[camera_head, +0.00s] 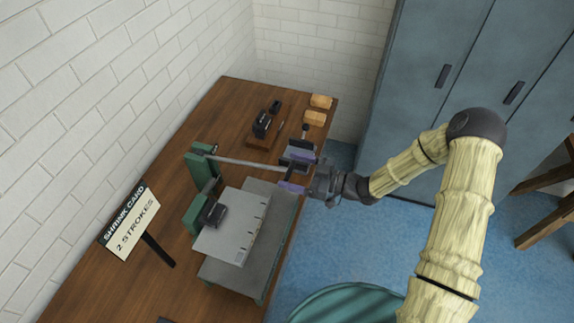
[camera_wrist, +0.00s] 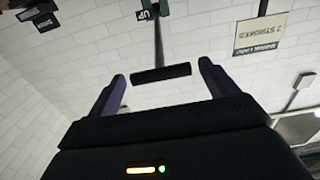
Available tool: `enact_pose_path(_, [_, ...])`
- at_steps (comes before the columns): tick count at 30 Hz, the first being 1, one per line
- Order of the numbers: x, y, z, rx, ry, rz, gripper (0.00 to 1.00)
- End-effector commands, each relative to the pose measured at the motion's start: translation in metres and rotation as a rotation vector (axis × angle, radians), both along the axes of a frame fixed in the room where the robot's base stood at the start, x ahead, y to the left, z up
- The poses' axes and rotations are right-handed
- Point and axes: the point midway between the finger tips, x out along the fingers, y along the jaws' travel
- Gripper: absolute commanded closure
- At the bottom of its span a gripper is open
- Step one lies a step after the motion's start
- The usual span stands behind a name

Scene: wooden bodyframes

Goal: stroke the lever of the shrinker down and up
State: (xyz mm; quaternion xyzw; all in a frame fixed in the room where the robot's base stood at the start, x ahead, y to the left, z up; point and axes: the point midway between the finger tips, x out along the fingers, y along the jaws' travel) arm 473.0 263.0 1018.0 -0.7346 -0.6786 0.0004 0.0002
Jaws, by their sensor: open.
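The shrinker (camera_head: 197,178) is a green-framed machine on the wooden bench, with a flat grey plate (camera_head: 232,225) in front of it. Its lever (camera_head: 245,163) is a thin grey rod reaching from the top of the green frame towards my gripper (camera_head: 297,170). In the wrist view the lever's dark crossways grip (camera_wrist: 160,73) shows between the two purple fingers of my gripper (camera_wrist: 162,84), which stand apart. I cannot tell whether either finger touches the grip.
A sign reading "SHRINK CARD 2 STROKES" (camera_head: 131,224) stands left on the wooden bench (camera_head: 225,100). Dark tools (camera_head: 262,124) and tan blocks (camera_head: 315,118) sit at the far end. Blue lockers (camera_head: 430,70) stand behind my arm. A teal round object (camera_head: 345,302) is at the bottom.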

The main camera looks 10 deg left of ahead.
Motion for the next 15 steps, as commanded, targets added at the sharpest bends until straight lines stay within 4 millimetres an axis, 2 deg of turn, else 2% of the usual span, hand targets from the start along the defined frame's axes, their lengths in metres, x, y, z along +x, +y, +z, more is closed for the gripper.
enact_pose_path(5, [0.0007, 0.0143, 0.0005, 0.000, 0.000, 0.001, 0.15])
enact_pose_path(13, [0.0026, 0.0124, -0.0002, 0.000, 0.000, -0.006, 0.15])
enact_pose_path(15, [0.0022, 0.0130, -0.0002, 0.000, 0.000, -0.004, 0.28])
